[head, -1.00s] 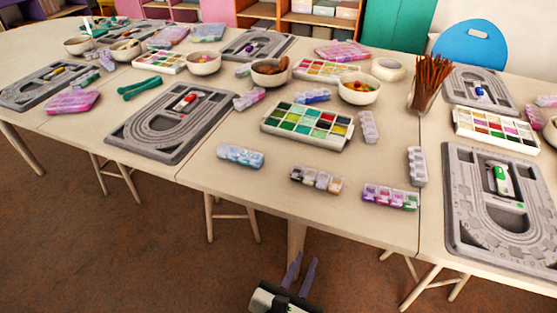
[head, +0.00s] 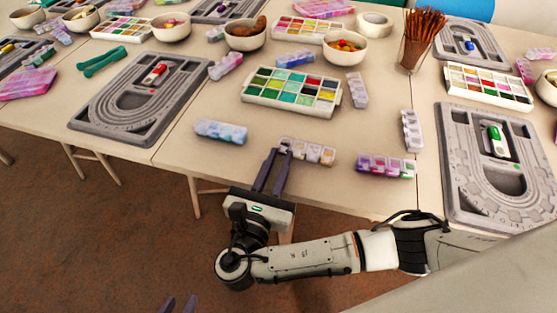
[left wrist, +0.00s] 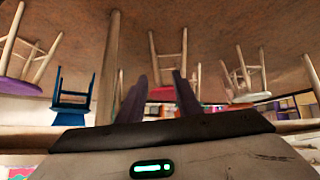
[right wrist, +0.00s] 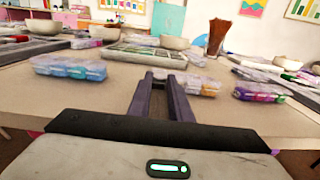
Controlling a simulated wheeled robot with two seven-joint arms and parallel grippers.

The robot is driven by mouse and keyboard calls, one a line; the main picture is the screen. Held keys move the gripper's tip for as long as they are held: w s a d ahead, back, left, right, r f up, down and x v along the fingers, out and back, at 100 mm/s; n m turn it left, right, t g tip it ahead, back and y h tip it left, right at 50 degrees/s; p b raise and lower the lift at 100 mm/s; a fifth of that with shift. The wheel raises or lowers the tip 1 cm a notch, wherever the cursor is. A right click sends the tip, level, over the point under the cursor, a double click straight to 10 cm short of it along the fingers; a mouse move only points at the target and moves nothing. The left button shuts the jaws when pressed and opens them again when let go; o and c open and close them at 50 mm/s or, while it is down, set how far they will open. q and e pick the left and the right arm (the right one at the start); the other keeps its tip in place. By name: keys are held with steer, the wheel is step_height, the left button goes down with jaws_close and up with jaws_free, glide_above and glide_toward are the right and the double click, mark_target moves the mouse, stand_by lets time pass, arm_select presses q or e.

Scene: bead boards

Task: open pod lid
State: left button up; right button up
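A clear pod box (head: 316,152) with several lidded compartments lies near the front edge of the table. My right gripper (head: 285,149) reaches in over the edge to the left end of this box. In the right wrist view, its two dark fingers (right wrist: 162,78) stand closer together than my left fingers and have a small greyish piece, apparently the end pod's lid, between their tips. The pod box shows just right of them. My left gripper (head: 178,305) is low in front of the table, empty, with fingers apart; it also shows in the left wrist view (left wrist: 159,80).
A blue bead box (head: 221,132) lies to the left and a purple-red one (head: 386,166) to the right. A bead tray (head: 292,92) stands behind. Grey bead boards (head: 152,98) flank the area, with another on the right (head: 493,165). A cup of sticks (head: 424,40) stands farther back.

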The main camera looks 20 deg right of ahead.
steer(key=shift+w, duration=0.2)
jaws_close()
steer(key=shift+r, duration=0.1)
